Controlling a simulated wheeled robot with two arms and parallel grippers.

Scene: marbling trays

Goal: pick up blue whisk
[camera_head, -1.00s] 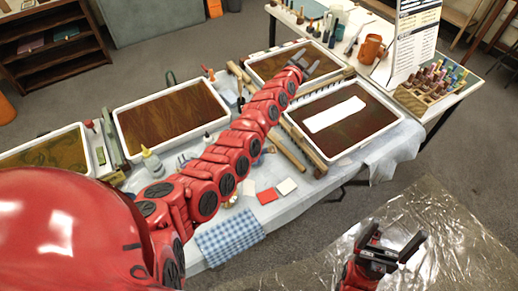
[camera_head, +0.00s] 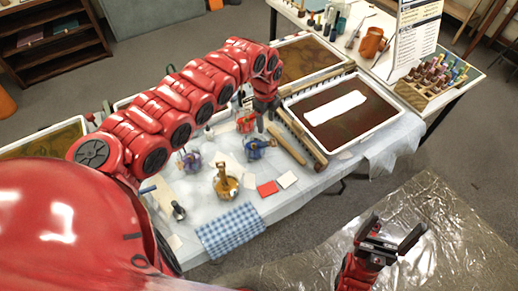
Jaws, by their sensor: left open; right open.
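A small blue pot with a brown stick-like tool in it (camera_head: 256,149) stands on the white-covered table. A second blue pot (camera_head: 189,161) with a tool stands further left. I cannot tell which of them holds the blue whisk, as the tools are too small to make out. My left gripper (camera_head: 262,124) points down, open, just above and behind the nearer-right blue pot, and appears apart from it. My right gripper (camera_head: 392,239) is open and empty, low at the right, away from the table.
A red pot (camera_head: 246,124) and a yellow pot (camera_head: 227,187) stand close by. A dark tray (camera_head: 381,133) with a white strip lies at the right, beside wooden rakes (camera_head: 301,139).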

